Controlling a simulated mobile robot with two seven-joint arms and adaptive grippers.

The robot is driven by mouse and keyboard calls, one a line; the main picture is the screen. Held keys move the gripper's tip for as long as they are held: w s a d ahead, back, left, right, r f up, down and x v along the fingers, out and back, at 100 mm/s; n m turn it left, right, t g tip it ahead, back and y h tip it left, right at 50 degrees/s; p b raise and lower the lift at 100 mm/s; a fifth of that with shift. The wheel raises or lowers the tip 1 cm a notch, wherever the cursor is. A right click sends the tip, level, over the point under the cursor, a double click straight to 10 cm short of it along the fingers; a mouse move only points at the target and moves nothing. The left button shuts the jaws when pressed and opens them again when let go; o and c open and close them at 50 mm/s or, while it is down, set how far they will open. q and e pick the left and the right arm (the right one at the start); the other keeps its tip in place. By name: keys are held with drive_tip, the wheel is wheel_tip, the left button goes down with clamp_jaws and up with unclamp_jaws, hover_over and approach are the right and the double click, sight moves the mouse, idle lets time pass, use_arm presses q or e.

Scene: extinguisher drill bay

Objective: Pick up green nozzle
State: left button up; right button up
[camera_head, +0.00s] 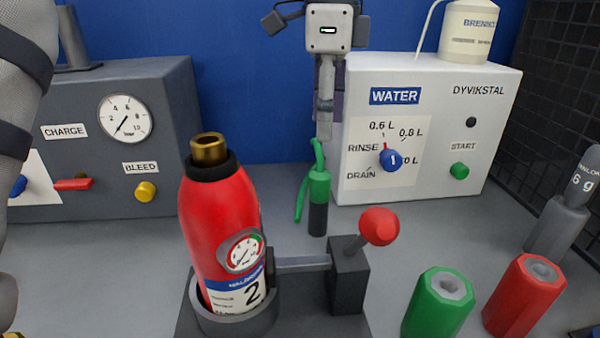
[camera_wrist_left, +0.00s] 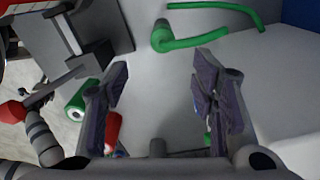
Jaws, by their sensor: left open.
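The green nozzle (camera_head: 319,188) stands upright on the grey bench in the head view, with a green top, a black lower part and a thin green lever at its side. In the left wrist view the green nozzle (camera_wrist_left: 162,38) shows beyond the fingertips, with two green bars running right. My left gripper (camera_head: 325,128) points down just above it, seen edge-on in the head view. In the left wrist view my left gripper (camera_wrist_left: 158,82) has its fingers wide apart with nothing between them. My right gripper is not in view.
A red extinguisher (camera_head: 215,225) stands in a grey holder with a red-knobbed clamp (camera_head: 378,226) left of the nozzle. A green hex piece (camera_head: 438,305) and a red one (camera_head: 523,295) stand front right. The white water unit (camera_head: 440,110) is close behind at right, the grey charge unit (camera_head: 165,90) left.

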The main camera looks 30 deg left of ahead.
sight(320, 171)
use_arm(q)
drive_tip(key=f, duration=1.2)
drive_tip(key=shift+w+a, duration=0.1)
drive_tip(key=shift+a, duration=0.25)
drive_tip(key=shift+r, duration=0.1)
clamp_jaws()
